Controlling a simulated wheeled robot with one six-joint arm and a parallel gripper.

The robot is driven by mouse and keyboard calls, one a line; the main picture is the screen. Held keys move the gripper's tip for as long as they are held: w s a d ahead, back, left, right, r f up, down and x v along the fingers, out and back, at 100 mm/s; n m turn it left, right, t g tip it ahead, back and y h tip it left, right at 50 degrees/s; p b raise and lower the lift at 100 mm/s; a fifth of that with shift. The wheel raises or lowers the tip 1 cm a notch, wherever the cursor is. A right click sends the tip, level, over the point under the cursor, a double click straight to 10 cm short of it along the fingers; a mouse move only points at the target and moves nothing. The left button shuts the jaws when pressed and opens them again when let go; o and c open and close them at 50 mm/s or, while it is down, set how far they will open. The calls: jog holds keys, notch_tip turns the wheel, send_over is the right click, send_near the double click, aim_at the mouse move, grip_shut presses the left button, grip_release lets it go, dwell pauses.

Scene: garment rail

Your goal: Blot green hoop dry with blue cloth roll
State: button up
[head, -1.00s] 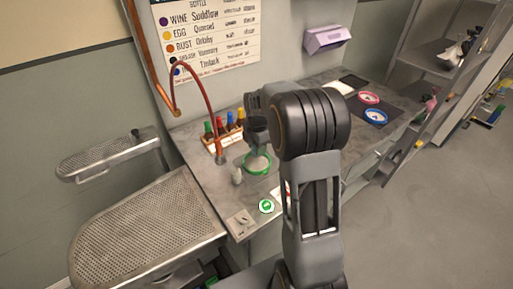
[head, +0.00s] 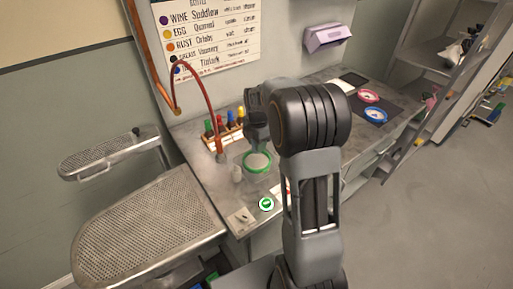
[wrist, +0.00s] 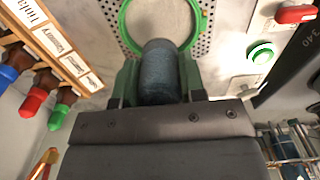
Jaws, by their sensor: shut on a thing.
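My gripper (wrist: 158,88) is shut on the blue cloth roll (wrist: 158,68), a dark blue cylinder between its fingers in the wrist view. The green hoop (wrist: 122,24) is a green ring around grey fabric, lying just beyond the roll's end. The roll's tip overlaps the hoop's near edge in that view, and I cannot tell whether they touch. In the head view the green hoop (head: 258,174) lies on the worktop, and my gripper (head: 256,140) is at its far edge, with the roll mostly hidden.
A rack of bottles with coloured tops (head: 222,130) and a red hose (head: 214,115) stand left of the hoop. A green round button (head: 266,204) is in front. Pink (head: 369,96) and blue (head: 375,115) hoops lie on a dark mat at right. A perforated board (head: 150,220) is at left.

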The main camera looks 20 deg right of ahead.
aim_at(257, 162)
jog(key=shift+f+b, duration=1.75)
jog(key=shift+f, duration=1.05)
jog(key=shift+f+b, duration=0.35)
jog(key=shift+f, duration=0.2)
jog(key=shift+r, duration=0.1)
jog(key=shift+r+p, duration=2.75)
jog(key=shift+r, duration=0.75)
jog(key=shift+a+f, duration=0.1)
